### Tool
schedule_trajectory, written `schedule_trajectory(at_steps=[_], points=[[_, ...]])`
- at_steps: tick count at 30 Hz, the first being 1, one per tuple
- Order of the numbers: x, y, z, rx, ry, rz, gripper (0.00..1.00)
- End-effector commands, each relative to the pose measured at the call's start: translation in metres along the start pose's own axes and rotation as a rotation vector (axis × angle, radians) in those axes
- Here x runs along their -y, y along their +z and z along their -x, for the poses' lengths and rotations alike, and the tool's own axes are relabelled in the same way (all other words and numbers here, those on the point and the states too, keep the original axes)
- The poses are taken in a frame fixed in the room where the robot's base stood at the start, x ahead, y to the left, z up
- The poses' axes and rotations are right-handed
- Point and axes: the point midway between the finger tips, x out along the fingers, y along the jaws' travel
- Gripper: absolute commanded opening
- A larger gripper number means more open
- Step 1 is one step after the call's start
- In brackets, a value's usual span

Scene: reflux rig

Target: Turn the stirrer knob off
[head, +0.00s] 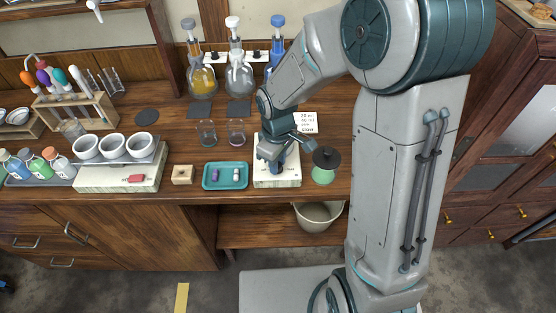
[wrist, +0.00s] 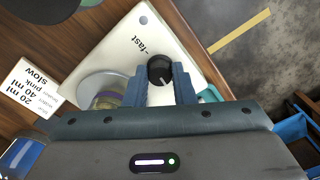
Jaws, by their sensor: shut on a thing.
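The stirrer (head: 289,183) is a pale box near the front edge of the bench; it also shows in the wrist view (wrist: 130,27), with "-fast" printed on its top. Its round black knob (wrist: 160,68) has a light pointer mark. My gripper (head: 276,163) points down over the stirrer in the head view and hides the knob there. In the wrist view the two blue fingers of my gripper (wrist: 161,80) stand on either side of the knob, shut on it. The knob's exact setting cannot be read.
A glass vessel (wrist: 108,97) sits on the stirrer's round plate.

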Motion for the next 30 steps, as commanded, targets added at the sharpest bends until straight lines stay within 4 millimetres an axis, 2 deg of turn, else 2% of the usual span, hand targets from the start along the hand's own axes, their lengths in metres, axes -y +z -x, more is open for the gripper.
schedule_trajectory(at_steps=[10,26,27,28,30], points=[[-0.0009,-0.0013,0.0016,-0.004,0.003,0.128,0.0],[-0.0008,-0.0017,0.0015,-0.005,0.003,0.148,0.0],[-0.0008,-0.0017,0.0015,-0.005,0.003,0.148,0.34],[-0.0007,-0.0016,0.0015,-0.004,0.003,0.148,0.42],[-0.0006,-0.0014,0.0012,-0.004,0.003,0.148,0.45]])
